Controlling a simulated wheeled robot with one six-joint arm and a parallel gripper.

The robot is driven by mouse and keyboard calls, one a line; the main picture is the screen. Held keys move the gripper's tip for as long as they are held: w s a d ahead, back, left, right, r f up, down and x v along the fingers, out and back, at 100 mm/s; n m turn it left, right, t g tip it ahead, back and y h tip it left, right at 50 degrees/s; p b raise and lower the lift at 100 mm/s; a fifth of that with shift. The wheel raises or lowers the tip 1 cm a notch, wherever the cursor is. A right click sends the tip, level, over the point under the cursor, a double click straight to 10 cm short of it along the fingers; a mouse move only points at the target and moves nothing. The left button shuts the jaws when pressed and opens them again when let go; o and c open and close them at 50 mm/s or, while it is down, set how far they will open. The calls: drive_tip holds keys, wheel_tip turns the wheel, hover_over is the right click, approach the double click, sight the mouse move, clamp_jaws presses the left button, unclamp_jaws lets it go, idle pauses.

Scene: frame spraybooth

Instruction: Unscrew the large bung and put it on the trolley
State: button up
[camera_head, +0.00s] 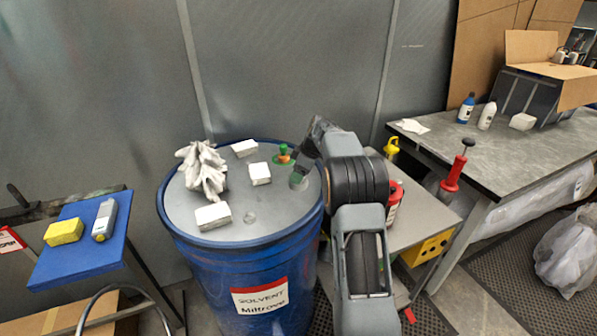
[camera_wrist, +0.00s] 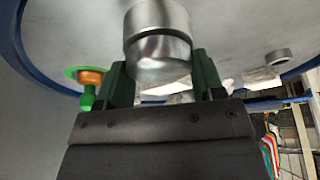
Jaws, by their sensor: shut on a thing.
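The large bung is a silver metal cylinder (camera_wrist: 157,40), seen between the dark green fingers of my gripper (camera_wrist: 162,80) in the wrist view. My gripper is shut on it at the drum's grey lid (camera_head: 225,180). A blue-topped stand (camera_head: 80,262) is at the left and a low grey-topped stand (camera_head: 428,218) is right of the drum; I cannot tell which is the trolley.
On the lid are a crumpled white cloth (camera_head: 203,170), several pale blocks (camera_head: 213,216), a small round cap (camera_head: 250,217) and a green-and-orange fitting (camera_head: 284,153). The blue top holds a yellow sponge (camera_head: 64,232) and a bottle (camera_head: 104,220). A red can (camera_head: 394,205) is beside my arm.

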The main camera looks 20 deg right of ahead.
drive_tip(key=n+g+p, duration=0.1)
drive_tip(key=n, duration=0.2)
drive_tip(key=shift+y, duration=0.3)
drive_tip(key=o, duration=0.6)
